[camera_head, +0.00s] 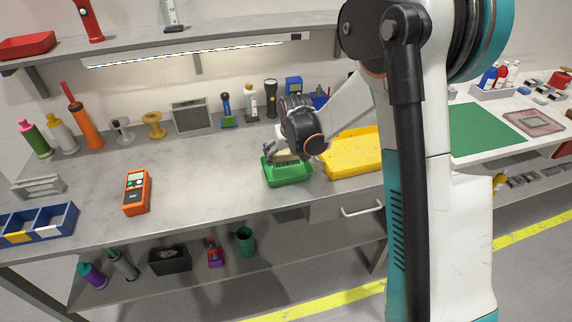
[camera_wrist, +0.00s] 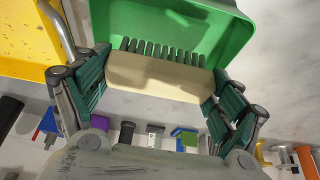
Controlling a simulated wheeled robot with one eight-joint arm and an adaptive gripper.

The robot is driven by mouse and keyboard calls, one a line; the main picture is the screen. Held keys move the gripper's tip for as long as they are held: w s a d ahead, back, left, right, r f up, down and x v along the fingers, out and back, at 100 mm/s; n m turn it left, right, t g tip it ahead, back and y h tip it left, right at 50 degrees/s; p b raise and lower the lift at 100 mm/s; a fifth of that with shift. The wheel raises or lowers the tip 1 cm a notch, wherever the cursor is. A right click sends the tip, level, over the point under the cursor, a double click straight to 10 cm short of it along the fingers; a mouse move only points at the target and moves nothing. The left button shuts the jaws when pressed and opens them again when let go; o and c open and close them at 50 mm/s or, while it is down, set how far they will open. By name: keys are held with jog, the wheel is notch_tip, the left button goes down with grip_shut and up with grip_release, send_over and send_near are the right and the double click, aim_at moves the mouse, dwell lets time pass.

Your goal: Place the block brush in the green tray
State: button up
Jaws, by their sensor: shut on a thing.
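The block brush (camera_wrist: 160,78) has a pale wooden body with a row of dark bristles. My gripper (camera_wrist: 158,85) is shut on it, with a green-padded finger at each end of the body. In the wrist view the brush overlaps the green tray (camera_wrist: 232,30), bristles toward the tray. In the head view my gripper (camera_head: 284,152) is right over the green tray (camera_head: 288,178) on the workbench. The brush is small there and partly hidden by the gripper. I cannot tell whether it touches the tray floor.
A yellow tray (camera_head: 352,163) stands just right of the green tray. An orange meter (camera_head: 137,192) lies to the left on the grey bench (camera_head: 200,185). Several bottles and tools line the back, and a shelf (camera_head: 180,42) runs above. The bench between meter and green tray is clear.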

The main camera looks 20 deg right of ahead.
aim_at(287, 160)
jog(key=shift+f+b, duration=0.5)
jog(key=shift+f, duration=1.35)
jog(key=shift+f, duration=0.1)
jog(key=o, duration=1.2)
jog(key=shift+c, duration=0.2)
